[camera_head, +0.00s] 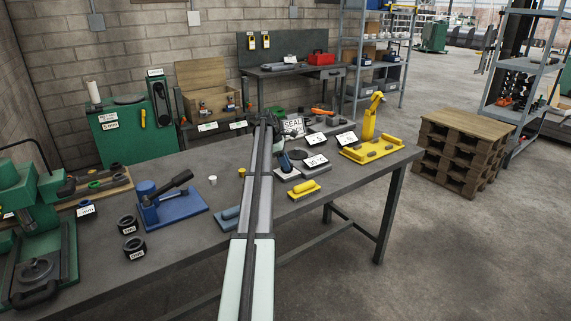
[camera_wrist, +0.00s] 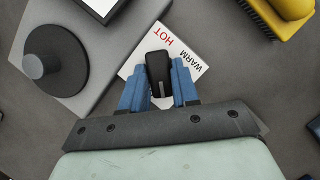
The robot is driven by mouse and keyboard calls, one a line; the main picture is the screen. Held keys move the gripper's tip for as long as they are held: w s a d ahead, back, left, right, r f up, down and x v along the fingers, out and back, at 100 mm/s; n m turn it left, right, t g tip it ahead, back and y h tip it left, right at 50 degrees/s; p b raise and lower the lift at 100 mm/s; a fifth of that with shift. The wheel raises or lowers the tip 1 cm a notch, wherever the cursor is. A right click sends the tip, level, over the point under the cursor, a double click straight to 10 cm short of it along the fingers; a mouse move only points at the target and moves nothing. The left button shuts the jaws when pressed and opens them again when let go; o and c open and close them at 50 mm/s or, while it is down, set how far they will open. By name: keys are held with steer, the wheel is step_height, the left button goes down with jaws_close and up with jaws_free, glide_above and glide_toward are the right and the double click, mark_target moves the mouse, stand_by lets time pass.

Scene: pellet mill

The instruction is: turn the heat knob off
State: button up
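The heat knob (camera_wrist: 158,70) is a black block with a pale line at its near end, in the wrist view. It stands on a white dial plate (camera_wrist: 192,63) with HOT in red and WARM in black; the rest of the lettering is hidden. My gripper (camera_wrist: 159,78) has its two blue fingers on either side of the knob, with no clear gap between them and it. The pale line points toward my gripper's palm.
A grey base with a dark round disc and post (camera_wrist: 55,65) lies left of the dial in the wrist view. A yellow object (camera_wrist: 285,15) is at upper right. On the bench (camera_head: 330,205) stand a blue lever press (camera_head: 165,203) and a yellow fixture (camera_head: 370,140).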

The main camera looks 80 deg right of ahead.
jaws_close()
steer(key=shift+m, duration=0.4)
steer(key=m+y, duration=0.1)
steer(key=m, duration=0.2)
steer(key=shift+d+m+y, duration=0.2)
steer(key=shift+m+y, duration=0.2)
steer(key=m, duration=0.2)
steer(key=m+t+y, duration=0.1)
steer(key=m, duration=0.2)
steer(key=shift+y, duration=0.3)
steer(key=shift+s+f, duration=0.1)
steer(key=o, duration=0.5)
jaws_free()
